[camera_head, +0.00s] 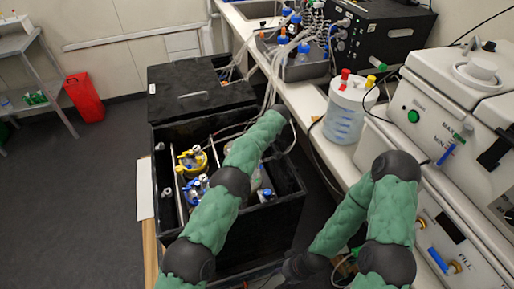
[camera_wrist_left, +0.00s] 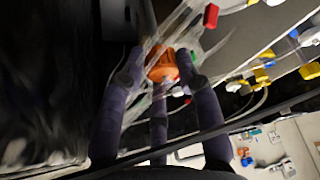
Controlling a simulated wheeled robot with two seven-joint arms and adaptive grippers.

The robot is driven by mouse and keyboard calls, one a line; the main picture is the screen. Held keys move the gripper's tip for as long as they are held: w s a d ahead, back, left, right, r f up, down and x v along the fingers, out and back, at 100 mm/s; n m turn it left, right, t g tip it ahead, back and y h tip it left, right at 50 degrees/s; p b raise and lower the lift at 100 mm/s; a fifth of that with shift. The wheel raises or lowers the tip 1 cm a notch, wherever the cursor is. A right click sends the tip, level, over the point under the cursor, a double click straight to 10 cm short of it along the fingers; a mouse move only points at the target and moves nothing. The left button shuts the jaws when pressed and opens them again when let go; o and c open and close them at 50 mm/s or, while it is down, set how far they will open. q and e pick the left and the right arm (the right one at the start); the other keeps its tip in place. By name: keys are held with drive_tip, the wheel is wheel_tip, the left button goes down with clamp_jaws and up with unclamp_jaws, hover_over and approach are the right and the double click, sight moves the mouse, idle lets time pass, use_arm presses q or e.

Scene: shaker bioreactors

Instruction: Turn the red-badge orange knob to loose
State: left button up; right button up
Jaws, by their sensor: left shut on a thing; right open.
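The orange knob (camera_wrist_left: 162,65) shows in the left wrist view, among clear tubes. The dark fingers of my left gripper (camera_wrist_left: 160,70) are closed around it, on both sides. A small red block (camera_wrist_left: 211,16) is just up and to the right of the knob; I cannot tell whether it is the knob's badge. In the head view the left arm reaches over the open black box, and its hand is largely hidden at the box's far right corner. I cannot make out the knob there. My right gripper (camera_head: 292,270) is low in the head view, open and apart from the knob.
The open black box (camera_head: 296,190) holds vessels with yellow (camera_head: 192,158) and blue fittings. A red bin (camera_head: 84,97) stands on the clear floor at left.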

use_arm(q)
drive_tip(key=shift+w+a+r, duration=0.2)
drive_tip(key=shift+a+r, duration=0.05)
drive_tip(key=shift+a, duration=0.15)
drive_tip(key=o, duration=1.1)
drive_tip(key=shift+s+a, duration=0.1)
drive_tip(key=shift+f, duration=0.1)
drive_tip(key=shift+d, duration=0.2)
drive_tip(key=v, duration=1.2)
drive_tip(key=shift+f, duration=0.1)
